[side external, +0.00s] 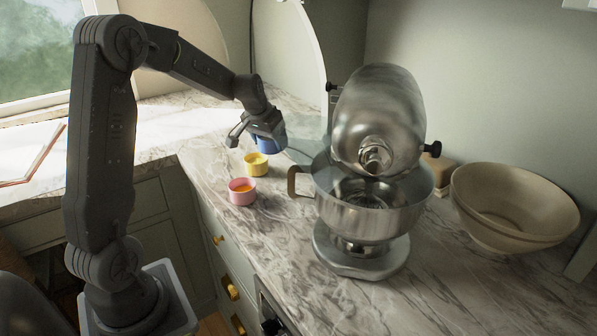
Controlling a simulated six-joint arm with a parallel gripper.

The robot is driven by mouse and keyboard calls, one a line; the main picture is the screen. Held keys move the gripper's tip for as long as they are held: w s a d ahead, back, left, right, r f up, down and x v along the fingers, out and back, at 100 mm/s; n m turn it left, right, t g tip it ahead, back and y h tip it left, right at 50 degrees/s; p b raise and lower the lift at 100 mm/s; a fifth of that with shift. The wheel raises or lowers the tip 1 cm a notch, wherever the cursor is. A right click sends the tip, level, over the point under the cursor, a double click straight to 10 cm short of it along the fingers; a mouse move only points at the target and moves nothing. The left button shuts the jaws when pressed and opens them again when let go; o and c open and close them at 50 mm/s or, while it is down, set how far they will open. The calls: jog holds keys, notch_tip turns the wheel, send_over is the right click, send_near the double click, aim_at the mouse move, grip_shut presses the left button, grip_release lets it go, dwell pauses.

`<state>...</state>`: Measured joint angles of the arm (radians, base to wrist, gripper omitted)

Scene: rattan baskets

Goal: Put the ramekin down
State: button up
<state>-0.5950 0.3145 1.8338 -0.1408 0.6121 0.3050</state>
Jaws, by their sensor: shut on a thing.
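A blue ramekin (270,146) is between the fingers of my gripper (258,134), which is shut on it. My gripper partly covers the ramekin, and I cannot tell whether its base touches the counter. A yellow ramekin (256,169) stands upright on the marble counter (290,222), just in front of the blue one.
A stand mixer with a steel bowl (372,215) stands right of the ramekins, its handle (294,181) pointing toward them. A large beige bowl (513,207) is farther right. The counter left of the yellow ramekin is bare.

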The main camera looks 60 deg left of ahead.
send_over(301, 176)
jog(key=s, duration=0.1)
jog(key=f, duration=0.4)
jog(key=shift+d+f, duration=0.2)
jog(key=shift+f, duration=2.05)
jog(key=shift+s+f, duration=0.1)
jog(key=o, duration=1)
jog(key=shift+r, duration=0.3)
jog(key=v, duration=1.1)
jog(key=shift+s+r, duration=0.2)
jog(key=shift+r, duration=0.1)
